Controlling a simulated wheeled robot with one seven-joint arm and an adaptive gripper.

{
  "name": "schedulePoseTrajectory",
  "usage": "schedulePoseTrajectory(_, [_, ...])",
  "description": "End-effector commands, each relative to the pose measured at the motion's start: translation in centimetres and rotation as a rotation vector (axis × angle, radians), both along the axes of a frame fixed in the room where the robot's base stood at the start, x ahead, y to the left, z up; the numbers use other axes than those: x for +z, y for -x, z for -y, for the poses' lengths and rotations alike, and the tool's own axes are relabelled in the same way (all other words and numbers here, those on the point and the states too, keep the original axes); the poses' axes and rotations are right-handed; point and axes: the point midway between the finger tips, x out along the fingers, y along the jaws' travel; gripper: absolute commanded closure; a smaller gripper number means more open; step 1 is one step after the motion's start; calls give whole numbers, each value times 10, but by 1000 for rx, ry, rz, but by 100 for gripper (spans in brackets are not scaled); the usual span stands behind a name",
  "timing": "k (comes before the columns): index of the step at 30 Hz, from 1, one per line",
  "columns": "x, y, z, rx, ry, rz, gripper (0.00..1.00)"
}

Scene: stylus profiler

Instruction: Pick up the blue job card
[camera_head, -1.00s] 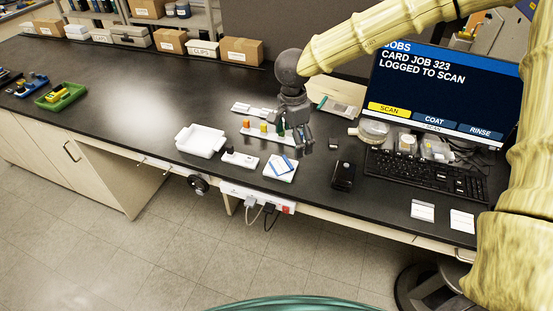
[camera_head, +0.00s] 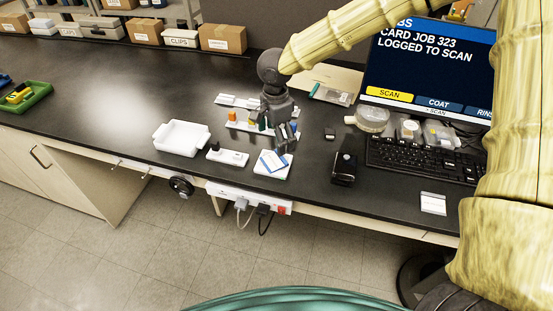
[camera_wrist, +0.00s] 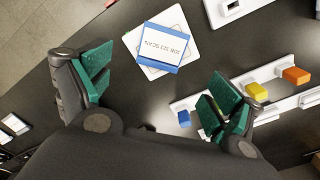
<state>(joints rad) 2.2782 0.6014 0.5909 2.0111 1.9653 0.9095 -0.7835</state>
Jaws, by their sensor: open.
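The blue job card (camera_head: 272,160) lies on a white square pad (camera_head: 283,172) near the bench's front edge. In the wrist view the card (camera_wrist: 160,46) is white with blue borders and reads "JOB 323 SCAN"; it sits slightly turned on the pad (camera_wrist: 187,27). My gripper (camera_head: 286,136) is above the bench at the card's far side. In the wrist view my gripper (camera_wrist: 158,85) shows its two green-padded fingers wide apart with nothing between them. The card lies ahead of the gap between the fingers, not touching either.
A rack (camera_head: 246,127) with coloured blocks stands behind the pad. A white tray (camera_head: 182,138) and a small white holder (camera_head: 227,157) are to its left. A black device (camera_head: 344,168), keyboard (camera_head: 420,155) and monitor (camera_head: 430,70) are to its right. The bench's left middle is clear.

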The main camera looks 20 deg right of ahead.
Motion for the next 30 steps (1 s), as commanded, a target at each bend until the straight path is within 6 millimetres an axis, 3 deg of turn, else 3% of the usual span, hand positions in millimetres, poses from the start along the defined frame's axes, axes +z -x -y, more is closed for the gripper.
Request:
schedulePoseTrajectory(4, [-18,0,0,1,1,-2,8])
schedulePoseTrajectory(12, [-32,1,0,-1,1,-2,8])
schedulePoseTrajectory(22, [-70,1,-3,-4,2,-1,8])
schedulePoseTrajectory(30, [-78,1,-3,-4,0,1,8])
